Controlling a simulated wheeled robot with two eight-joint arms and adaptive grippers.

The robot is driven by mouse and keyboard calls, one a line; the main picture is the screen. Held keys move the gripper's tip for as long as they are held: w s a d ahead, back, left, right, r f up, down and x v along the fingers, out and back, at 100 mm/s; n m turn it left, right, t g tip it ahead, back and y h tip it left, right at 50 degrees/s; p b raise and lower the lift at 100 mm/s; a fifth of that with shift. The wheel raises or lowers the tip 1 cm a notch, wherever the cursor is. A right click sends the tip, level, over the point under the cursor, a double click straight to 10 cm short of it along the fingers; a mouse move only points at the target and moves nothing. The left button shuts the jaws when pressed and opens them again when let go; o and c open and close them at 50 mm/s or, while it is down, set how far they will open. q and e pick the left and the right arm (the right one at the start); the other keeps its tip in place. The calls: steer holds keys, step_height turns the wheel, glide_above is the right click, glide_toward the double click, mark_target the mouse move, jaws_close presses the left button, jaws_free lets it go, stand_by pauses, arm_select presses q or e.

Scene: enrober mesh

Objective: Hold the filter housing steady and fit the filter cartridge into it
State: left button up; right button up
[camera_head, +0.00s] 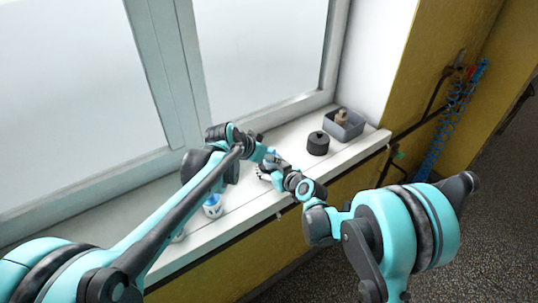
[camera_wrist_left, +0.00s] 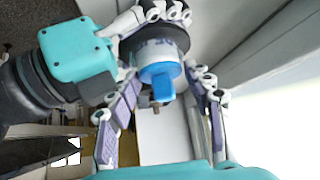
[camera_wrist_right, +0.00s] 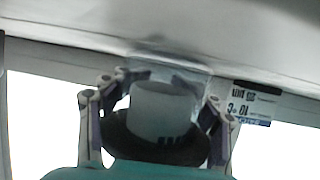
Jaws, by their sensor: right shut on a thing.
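A round filter part (camera_wrist_left: 158,52) with a black rim, white lettered band and blue end shows in the left wrist view. My right gripper (camera_wrist_right: 158,85) is shut on it; the right wrist view shows a white cylinder with a dark ring between its fingers. I cannot tell whether this is the housing, the cartridge or both together. My left gripper (camera_wrist_left: 168,88) is open, its fingers on either side of the blue end, with gaps visible. In the head view both grippers meet over the sill, the left (camera_head: 268,158) just behind the right (camera_head: 272,174), and hide the part.
The white sill (camera_head: 240,222) runs along the window. On it stand a black round object (camera_head: 318,144) and a grey bin (camera_head: 345,129) holding a brownish item, both right of my grippers. A blue-and-white object (camera_head: 213,207) stands left. A blue coiled hose (camera_head: 443,115) hangs at the right.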

arm_select(q)
steer(key=shift+s+r, duration=0.1)
steer(key=shift+s, duration=0.1)
steer(key=v, duration=1.1)
steer(key=shift+a+r, duration=0.2)
steer(key=shift+r, duration=0.1)
steer(key=shift+s, duration=0.15)
arm_select(e)
steer(key=o, duration=1.4)
